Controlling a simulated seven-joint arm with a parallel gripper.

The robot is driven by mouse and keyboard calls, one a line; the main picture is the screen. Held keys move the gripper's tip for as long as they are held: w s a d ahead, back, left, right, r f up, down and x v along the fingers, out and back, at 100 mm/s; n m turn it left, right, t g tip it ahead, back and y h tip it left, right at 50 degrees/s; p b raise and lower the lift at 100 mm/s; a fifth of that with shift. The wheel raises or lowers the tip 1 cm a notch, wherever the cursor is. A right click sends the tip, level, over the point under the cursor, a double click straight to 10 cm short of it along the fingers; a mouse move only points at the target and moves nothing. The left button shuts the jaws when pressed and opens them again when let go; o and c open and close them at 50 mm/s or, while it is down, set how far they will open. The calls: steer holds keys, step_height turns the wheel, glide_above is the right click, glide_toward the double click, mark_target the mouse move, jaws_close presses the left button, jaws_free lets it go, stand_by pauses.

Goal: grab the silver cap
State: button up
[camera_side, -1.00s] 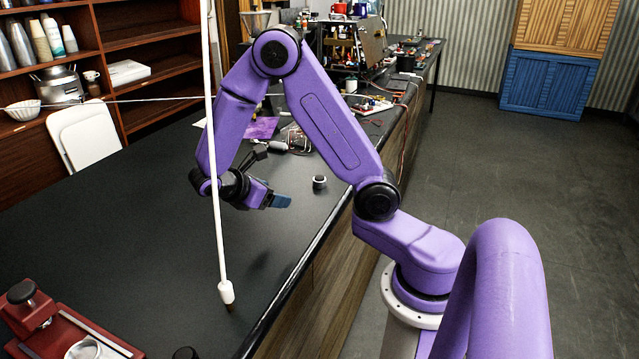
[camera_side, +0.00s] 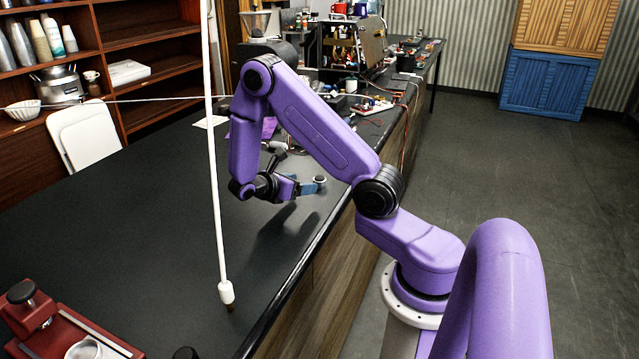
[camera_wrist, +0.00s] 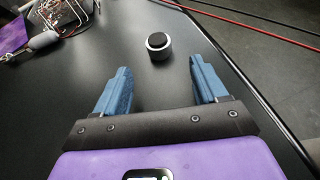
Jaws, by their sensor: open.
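The silver cap (camera_wrist: 158,47) stands on the black table, a small round silver piece with a dark top. In the wrist view it sits just beyond my fingertips, between the lines of the two fingers and a little right of the middle. My gripper (camera_wrist: 160,75) is open and empty, its two blue fingers apart on either side of a clear gap. In the side view my gripper (camera_side: 308,188) is low over the table, and the cap (camera_side: 320,180) shows at the fingertips' far side, partly hidden. I cannot tell from there whether they touch.
The black table (camera_side: 130,240) is clear around the cap, with its edge to the right. Wires and a tool with a grey handle (camera_wrist: 44,41) lie at the wrist view's upper left. A white pole (camera_side: 214,180) stands left of my arm, and a red device (camera_side: 60,330) is at the front left.

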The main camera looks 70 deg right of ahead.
mark_target(318, 180)
steer(key=x, duration=0.2)
steer(key=shift+s+d+f, duration=0.15)
steer(key=shift+d+f, duration=0.05)
steer(key=shift+d, duration=0.1)
steer(key=shift+r+x, duration=0.2)
steer(key=shift+x, duration=1.1)
steer(key=shift+r+x, duration=0.15)
steer(key=shift+x, duration=1.2)
steer(key=shift+d, duration=0.15)
steer(key=c, duration=1.2)
